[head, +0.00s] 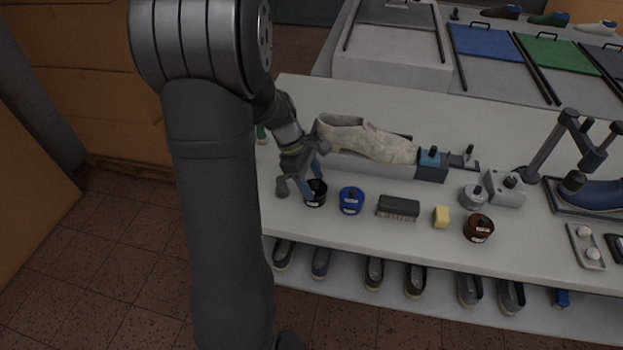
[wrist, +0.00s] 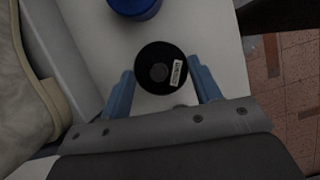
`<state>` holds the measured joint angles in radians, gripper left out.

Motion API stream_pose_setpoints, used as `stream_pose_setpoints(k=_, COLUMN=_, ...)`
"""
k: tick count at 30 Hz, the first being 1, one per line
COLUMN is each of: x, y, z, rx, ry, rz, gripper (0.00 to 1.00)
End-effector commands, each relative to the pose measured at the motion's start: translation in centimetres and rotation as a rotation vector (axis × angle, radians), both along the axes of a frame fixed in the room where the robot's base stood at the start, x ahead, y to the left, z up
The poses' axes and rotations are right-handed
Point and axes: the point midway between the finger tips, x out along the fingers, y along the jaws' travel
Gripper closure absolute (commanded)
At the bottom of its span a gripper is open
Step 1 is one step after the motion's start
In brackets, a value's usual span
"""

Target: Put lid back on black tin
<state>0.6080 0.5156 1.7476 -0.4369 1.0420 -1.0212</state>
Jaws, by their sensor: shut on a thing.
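The black tin (head: 316,198) stands near the left front of the white bench, partly hidden by my gripper. My gripper (head: 312,184) points down over it with its blue fingers on either side of the black top. In the wrist view, a round black lid (wrist: 152,77) with a small knob in its middle and a white label lies between the fingertips of my gripper (wrist: 163,80). My gripper is shut on the black lid. The lid looks level and over the tin, but I cannot tell whether it touches the tin's rim.
A blue tin (head: 351,201) stands just right of the black tin. Farther right are a dark brush (head: 398,207), a yellow block (head: 441,216), a brown tin (head: 478,229) and a grey tin (head: 472,197). A pale shoe (head: 368,140) on a stand lies behind. The bench's front edge is close.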

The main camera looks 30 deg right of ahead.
Motion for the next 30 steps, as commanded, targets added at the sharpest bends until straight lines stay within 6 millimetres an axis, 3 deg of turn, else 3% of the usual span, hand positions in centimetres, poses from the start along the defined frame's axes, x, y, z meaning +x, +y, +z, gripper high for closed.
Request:
stream_pose_setpoints(k=24, x=-0.01, y=0.0, z=-0.17, rx=0.0, ry=0.0, rz=0.0, gripper=0.64)
stream_pose_setpoints(k=25, x=-0.01, y=0.0, z=-0.17, rx=0.0, ry=0.0, rz=0.0, gripper=0.4)
stream_pose_setpoints(k=28, x=0.0, y=0.0, z=-0.17, rx=0.0, ry=0.0, rz=0.0, gripper=0.21)
stream_pose_setpoints(k=30, x=-0.01, y=0.0, z=-0.17, rx=0.0, ry=0.0, rz=0.0, gripper=0.17)
